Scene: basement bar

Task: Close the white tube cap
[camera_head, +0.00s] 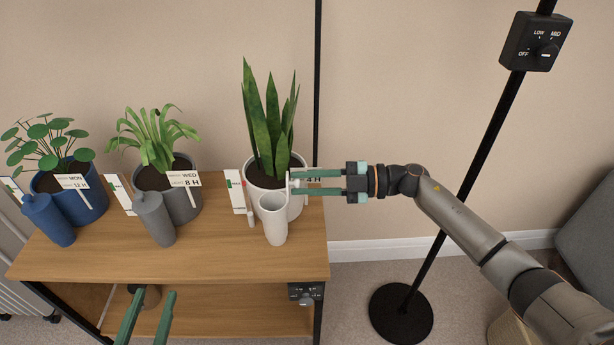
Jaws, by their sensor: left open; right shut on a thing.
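The white tube (273,222) stands upright near the right end of the wooden shelf top, in front of the white snake-plant pot. Its rim shows open at the top. My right gripper (293,182) comes in from the right, level, with its fingertips above and slightly right of the tube's rim. It is shut on a small white piece, which looks like the white tube cap (296,180); the fingers partly hide it, and it is apart from the tube. My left gripper (154,293) is open and empty at the bottom left, in front of the shelf.
Blue (48,221) and grey (154,220) capped tubes stand by their matching potted plants. The snake plant (268,120) rises behind the white tube. Label cards stand by the pots. A black pole with a dial box (535,42) stands right of the wooden shelf (205,262).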

